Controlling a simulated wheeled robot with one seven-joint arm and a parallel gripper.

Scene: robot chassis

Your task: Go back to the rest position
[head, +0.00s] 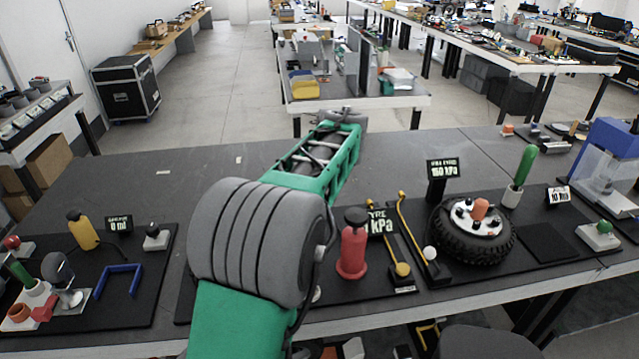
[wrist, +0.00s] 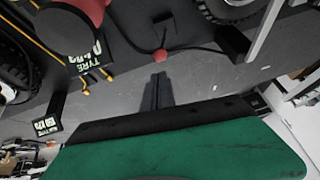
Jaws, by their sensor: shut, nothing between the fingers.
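My gripper (wrist: 158,90) shows in the wrist view as two dark fingers side by side, shut and empty. They point at the grey work surface, with a small red ball (wrist: 160,56) on a dark cable just beyond their tips in the picture. I cannot tell the height above the surface. In the head view my green arm with its grey ribbed joint reaches forward over the table (head: 130,165). The gripper's fingers cannot be made out there.
Right of my arm stand a red pump (head: 352,245), yellow-ended rods (head: 402,268), a tyre with a white hub (head: 472,230) and a pressure display (head: 443,168). On the left are a yellow bottle (head: 82,231) and a blue bracket (head: 118,281). The table's far left is clear.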

